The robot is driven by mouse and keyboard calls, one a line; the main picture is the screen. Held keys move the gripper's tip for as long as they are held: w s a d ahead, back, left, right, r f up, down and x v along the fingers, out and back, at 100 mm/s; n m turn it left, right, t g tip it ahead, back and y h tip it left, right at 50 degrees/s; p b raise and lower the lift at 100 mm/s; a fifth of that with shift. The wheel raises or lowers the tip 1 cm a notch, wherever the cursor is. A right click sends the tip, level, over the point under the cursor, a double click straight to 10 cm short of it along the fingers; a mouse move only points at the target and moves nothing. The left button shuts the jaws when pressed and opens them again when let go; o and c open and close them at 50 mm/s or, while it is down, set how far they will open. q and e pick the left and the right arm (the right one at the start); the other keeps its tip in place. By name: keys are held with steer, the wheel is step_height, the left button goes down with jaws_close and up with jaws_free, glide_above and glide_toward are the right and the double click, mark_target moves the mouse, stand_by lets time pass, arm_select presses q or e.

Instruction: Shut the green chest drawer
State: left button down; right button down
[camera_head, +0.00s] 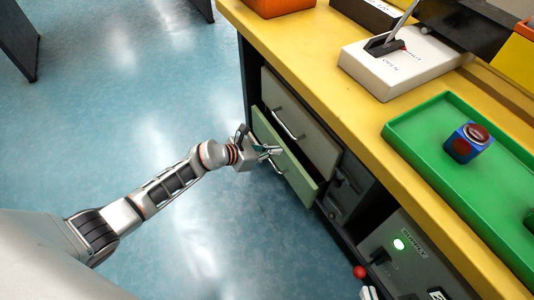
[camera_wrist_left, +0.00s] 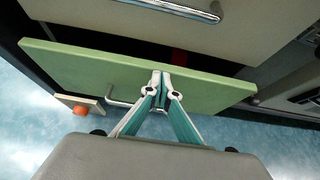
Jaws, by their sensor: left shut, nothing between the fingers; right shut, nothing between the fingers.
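The green drawer (camera_head: 286,160) is the lower drawer under the yellow bench and stands partly out. In the left wrist view its green front (camera_wrist_left: 95,68) shows a dark gap behind its top edge. It has a metal bar handle (camera_wrist_left: 117,101). My left gripper (camera_head: 272,152) is shut and empty at the outer face of this front. In the wrist view its fingertips (camera_wrist_left: 161,78) overlap the front near its middle; whether they touch it is unclear.
A closed-looking pale drawer (camera_head: 298,120) with a bar handle sits above. A supply panel (camera_head: 410,255) with a green light is to the right. On the bench are a lever box (camera_head: 400,66) and green tray (camera_head: 430,125). Open floor lies left.

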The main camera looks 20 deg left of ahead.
mark_target(285, 147)
arm_select(q)
steer(key=shift+w+d, duration=0.1)
steer(key=shift+w, duration=0.05)
steer(key=shift+w+d, duration=0.85)
steer(key=shift+w, duration=0.2)
steer(key=shift+s+a, duration=0.1)
